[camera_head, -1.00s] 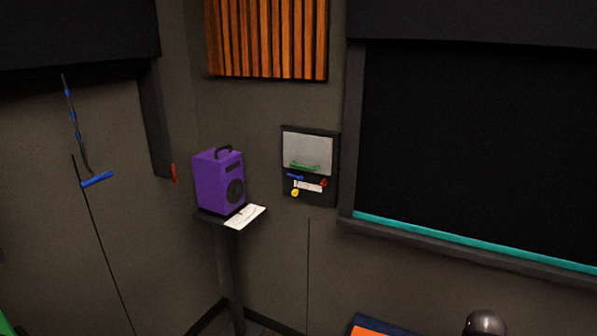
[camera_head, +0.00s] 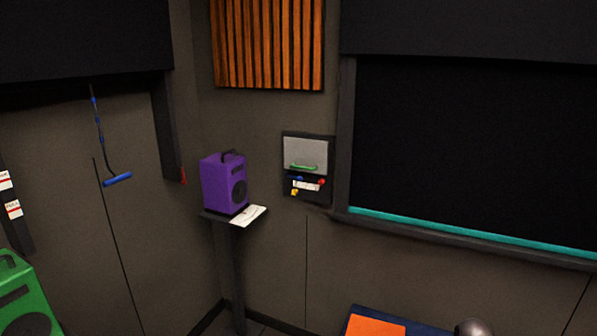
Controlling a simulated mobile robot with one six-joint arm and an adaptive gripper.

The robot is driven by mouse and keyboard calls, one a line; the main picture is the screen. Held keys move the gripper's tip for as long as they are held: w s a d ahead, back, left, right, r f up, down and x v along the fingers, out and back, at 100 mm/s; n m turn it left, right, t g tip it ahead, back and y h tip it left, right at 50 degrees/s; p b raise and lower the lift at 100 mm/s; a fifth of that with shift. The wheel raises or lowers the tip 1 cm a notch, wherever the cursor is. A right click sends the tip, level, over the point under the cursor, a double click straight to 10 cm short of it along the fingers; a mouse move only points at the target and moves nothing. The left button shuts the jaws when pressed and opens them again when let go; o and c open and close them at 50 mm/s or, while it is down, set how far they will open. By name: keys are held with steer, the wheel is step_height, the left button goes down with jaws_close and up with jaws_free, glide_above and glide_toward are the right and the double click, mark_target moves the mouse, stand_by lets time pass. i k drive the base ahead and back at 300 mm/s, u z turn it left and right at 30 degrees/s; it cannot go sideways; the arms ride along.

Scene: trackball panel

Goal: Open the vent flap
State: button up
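A dark wall panel (camera_head: 287,190) hangs on the back wall, left of the large black window. Its upper part is a light grey flap (camera_head: 305,151) with a green handle (camera_head: 303,167) along its lower edge. The flap looks closed, though it is small from here. Below it are small blue (camera_head: 295,178), red (camera_head: 321,181) and yellow (camera_head: 294,192) parts and a white label (camera_head: 307,186). My gripper is not in view.
A purple speaker (camera_head: 220,188) and white paper (camera_head: 247,216) sit on a narrow stand left of the panel. A green box (camera_head: 25,300) is at lower left. A blue and orange item (camera_head: 375,326) and a dark rounded object (camera_head: 473,328) are at the bottom. A blue handle (camera_head: 117,179) hangs at left.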

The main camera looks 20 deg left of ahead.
mark_target(303, 155)
steer(key=u, duration=0.5)
steer(key=i, duration=1.15)
